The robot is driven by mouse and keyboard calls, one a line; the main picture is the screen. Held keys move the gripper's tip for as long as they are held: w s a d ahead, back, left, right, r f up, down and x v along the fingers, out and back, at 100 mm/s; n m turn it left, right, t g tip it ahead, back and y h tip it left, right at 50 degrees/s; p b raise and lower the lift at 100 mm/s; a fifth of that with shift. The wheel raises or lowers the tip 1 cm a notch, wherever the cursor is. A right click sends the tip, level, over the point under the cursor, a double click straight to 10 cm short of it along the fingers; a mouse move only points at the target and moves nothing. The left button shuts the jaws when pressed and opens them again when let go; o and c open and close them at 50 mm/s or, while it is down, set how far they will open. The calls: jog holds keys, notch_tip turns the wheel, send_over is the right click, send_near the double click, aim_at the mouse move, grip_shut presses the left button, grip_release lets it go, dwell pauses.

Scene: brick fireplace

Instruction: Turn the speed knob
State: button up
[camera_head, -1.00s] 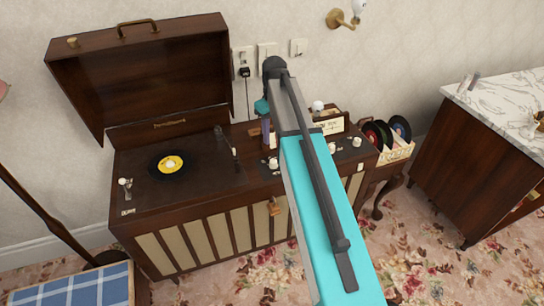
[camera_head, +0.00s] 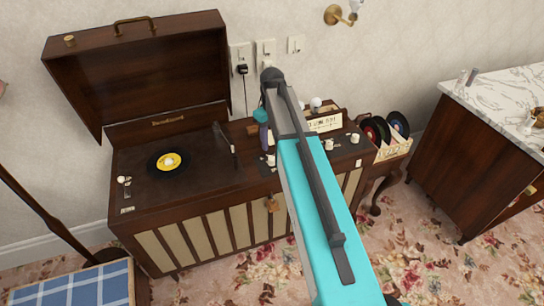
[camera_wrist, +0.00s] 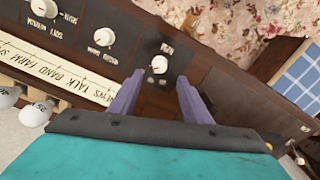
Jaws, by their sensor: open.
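The console record player (camera_head: 190,190) stands open against the wall, with a white knob (camera_head: 122,180) at the left of its turntable deck. More white knobs sit on the right-hand panel, including one (camera_head: 270,160) beside my arm. In the wrist view, one white knob (camera_wrist: 159,64) shows between and just beyond my purple fingers, and another knob (camera_wrist: 104,37) stands to its left. The labels are too small or blurred to tell which knob is the speed knob. My gripper (camera_wrist: 159,80) is open and empty. In the head view my arm hides part of the panel.
The raised lid (camera_head: 140,75) stands behind the turntable at left. A lettered dial strip (camera_head: 323,122) and white bulb-like shapes (camera_wrist: 35,112) lie near my gripper. A record rack (camera_head: 394,148) and marble-topped cabinet (camera_head: 500,100) stand to the right.

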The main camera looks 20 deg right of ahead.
aim_at(272, 158)
jog(key=shift+f+p, duration=0.55)
jog(key=shift+f, duration=4)
jog(key=c, duration=1)
